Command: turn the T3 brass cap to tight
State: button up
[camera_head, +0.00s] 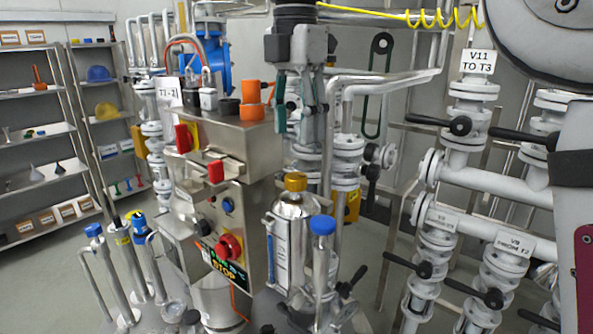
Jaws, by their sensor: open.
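A brass-yellow cap (295,181) sits on top of a steel vessel (292,240) in the middle of the view. I cannot read a T3 label on this vessel, nor tell how tight the cap is. My gripper (299,118) hangs above the cap, pointing down, with its fingers apart and nothing visible between them. A clear gap shows between the fingertips and the cap.
A steel control box (215,150) with an orange cup (251,112) on top stands left of my gripper. A blue-capped cylinder (323,260) stands right of the vessel. White valve pipes (480,180) fill the right side. Shelves (40,130) stand far left.

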aim_at(296, 175)
notch_tip(296, 175, down, 8)
jog(key=shift+f, duration=0.25)
jog(key=shift+c, duration=0.2)
jog(key=c, duration=1.1)
